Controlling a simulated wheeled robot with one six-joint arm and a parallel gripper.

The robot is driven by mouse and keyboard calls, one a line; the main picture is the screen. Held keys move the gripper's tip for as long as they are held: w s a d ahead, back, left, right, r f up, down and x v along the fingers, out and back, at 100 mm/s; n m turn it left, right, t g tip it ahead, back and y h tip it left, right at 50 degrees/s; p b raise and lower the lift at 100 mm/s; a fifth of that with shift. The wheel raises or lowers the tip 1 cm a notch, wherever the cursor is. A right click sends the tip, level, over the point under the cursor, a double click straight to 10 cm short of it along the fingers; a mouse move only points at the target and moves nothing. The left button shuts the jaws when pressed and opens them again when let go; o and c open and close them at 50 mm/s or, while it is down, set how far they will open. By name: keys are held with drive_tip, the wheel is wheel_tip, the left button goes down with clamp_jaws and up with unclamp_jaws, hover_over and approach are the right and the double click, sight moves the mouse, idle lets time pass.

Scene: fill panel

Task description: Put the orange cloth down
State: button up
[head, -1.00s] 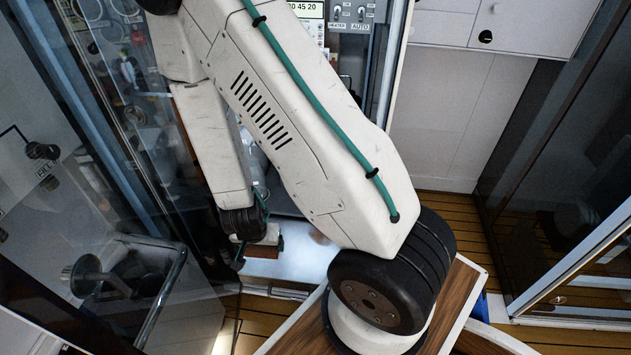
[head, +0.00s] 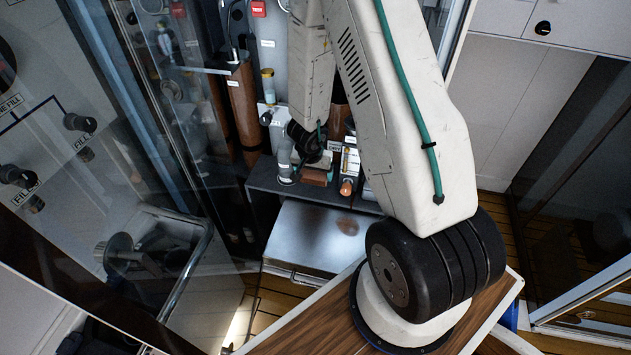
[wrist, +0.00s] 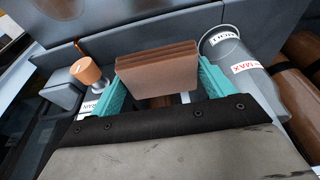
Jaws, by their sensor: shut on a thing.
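The orange cloth is a folded, brownish-orange stack of layers (wrist: 158,68) in the wrist view. It also shows small beneath my wrist in the head view (head: 315,178). My gripper (wrist: 163,76) has teal fingers on both sides of the cloth and is shut on it. In the head view my gripper (head: 313,162) is over or at a dark grey shelf (head: 262,181). I cannot tell whether the cloth touches the shelf; its underside is hidden.
A grey labelled cylinder (wrist: 238,62) stands close right of the cloth in the wrist view. An orange-capped bottle (wrist: 86,72) is at left. In the head view, a shiny metal surface (head: 315,238) lies before the shelf and a glass panel (head: 150,225) is at left.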

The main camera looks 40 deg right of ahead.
sight(316, 188)
drive_tip(key=shift+w+d, duration=0.7)
drive_tip(key=shift+d, duration=0.3)
drive_tip(key=shift+f, duration=3.3)
drive_tip(key=shift+w+d+f, duration=0.1)
drive_tip(key=shift+f, duration=0.15)
drive_tip(key=shift+f, duration=0.1)
drive_tip(key=o, duration=1.1)
drive_tip(key=shift+o, duration=0.2)
